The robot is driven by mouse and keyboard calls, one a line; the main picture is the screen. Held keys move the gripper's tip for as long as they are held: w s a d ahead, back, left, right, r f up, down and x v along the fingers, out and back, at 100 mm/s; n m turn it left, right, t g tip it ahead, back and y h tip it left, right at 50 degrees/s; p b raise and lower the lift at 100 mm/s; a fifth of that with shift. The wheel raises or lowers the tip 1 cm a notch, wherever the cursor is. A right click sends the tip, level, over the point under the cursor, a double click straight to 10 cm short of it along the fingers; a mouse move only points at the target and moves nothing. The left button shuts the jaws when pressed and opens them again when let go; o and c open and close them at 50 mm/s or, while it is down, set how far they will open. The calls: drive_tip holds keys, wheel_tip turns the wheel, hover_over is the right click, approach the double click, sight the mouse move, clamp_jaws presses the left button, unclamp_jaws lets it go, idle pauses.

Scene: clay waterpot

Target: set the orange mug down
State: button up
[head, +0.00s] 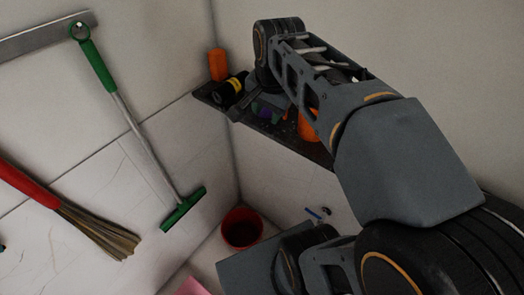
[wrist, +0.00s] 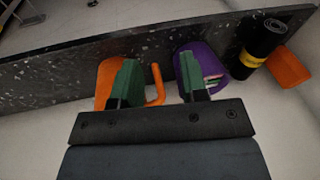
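The orange mug (wrist: 105,78) is at left in the wrist view, against the speckled black shelf (wrist: 60,72), with its handle (wrist: 157,85) toward the right. In the head view the mug (head: 308,128) shows partly behind my arm. My gripper (wrist: 158,80) has its two green fingers well apart. The left finger overlaps the mug's body, and the handle appears in the gap between the fingers. The right finger is in front of a purple mug (wrist: 208,62). Whether the left finger is inside or in front of the orange mug, or touches it, I cannot tell.
A green-handled squeegee (head: 140,130) and a broom (head: 95,228) are along the left wall. A red bucket (head: 242,228) stands below the shelf.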

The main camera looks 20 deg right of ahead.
drive_tip(key=s+a+f+n+t, duration=0.2)
drive_tip(key=s+a+f+n, duration=0.2)
drive_tip(key=f+n, duration=0.4)
drive_tip(key=s+n, duration=0.1)
drive_tip(key=n, duration=0.2)
drive_tip(key=shift+s+f, duration=0.15)
drive_tip(key=shift+f, duration=0.1)
